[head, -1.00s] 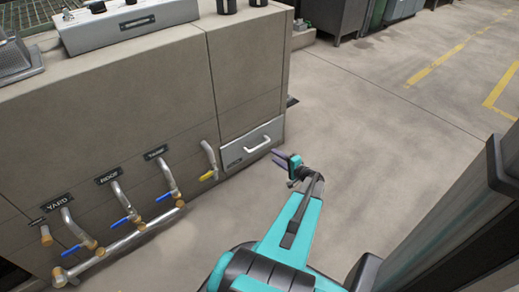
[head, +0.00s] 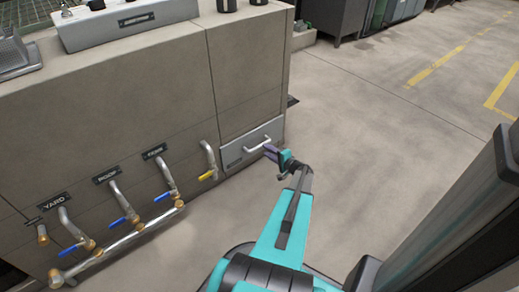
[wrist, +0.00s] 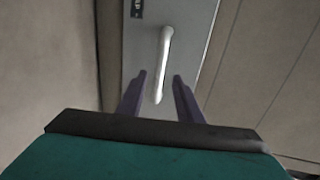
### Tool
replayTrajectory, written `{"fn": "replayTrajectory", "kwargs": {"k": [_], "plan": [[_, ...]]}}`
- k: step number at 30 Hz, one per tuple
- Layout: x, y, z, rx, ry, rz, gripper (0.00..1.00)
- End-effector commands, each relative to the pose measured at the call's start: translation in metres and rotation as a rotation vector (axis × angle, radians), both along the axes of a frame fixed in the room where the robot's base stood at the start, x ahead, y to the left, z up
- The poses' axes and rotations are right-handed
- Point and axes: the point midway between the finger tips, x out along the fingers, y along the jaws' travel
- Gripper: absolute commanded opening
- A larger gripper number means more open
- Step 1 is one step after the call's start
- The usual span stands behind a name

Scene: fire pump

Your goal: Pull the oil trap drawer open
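The oil trap drawer (head: 236,157) is a grey metal front low at the right end of the beige cabinet, and it looks shut. Its pale bar handle (head: 257,144) stands out from the front. In the wrist view the handle (wrist: 162,60) runs up the picture, with its near end in line with the gap between my fingers. My gripper (head: 270,151) is close to the handle's right end in the head view. Its two dark purple fingers (wrist: 158,90) are apart, one on each side of the handle's near end. I cannot tell whether they touch it.
Pipes with blue-handled valves (head: 118,222) and a yellow-handled valve (head: 206,175) run along the cabinet front (head: 110,110), left of the drawer. The concrete floor (head: 370,150) right of the drawer is clear. Dark cabinets (head: 335,15) stand at the back.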

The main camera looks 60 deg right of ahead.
Motion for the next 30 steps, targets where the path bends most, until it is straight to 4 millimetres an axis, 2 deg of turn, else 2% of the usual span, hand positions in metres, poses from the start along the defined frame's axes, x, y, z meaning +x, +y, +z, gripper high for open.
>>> {"fn": "replayTrajectory", "kwargs": {"k": [6,13,18,27,28,30], "plan": [[0.031,-0.011,-0.009,-0.001,0.000,0.002,0.33],[0.055,-0.019,-0.014,0.000,0.000,0.001,0.33],[0.062,-0.022,-0.014,0.000,0.000,-0.001,0.33],[0.063,-0.022,-0.014,0.000,0.000,-0.002,0.33],[0.063,-0.022,-0.014,0.000,0.000,-0.002,0.31],[0.063,-0.022,-0.014,0.000,0.000,-0.002,0.19]]}}
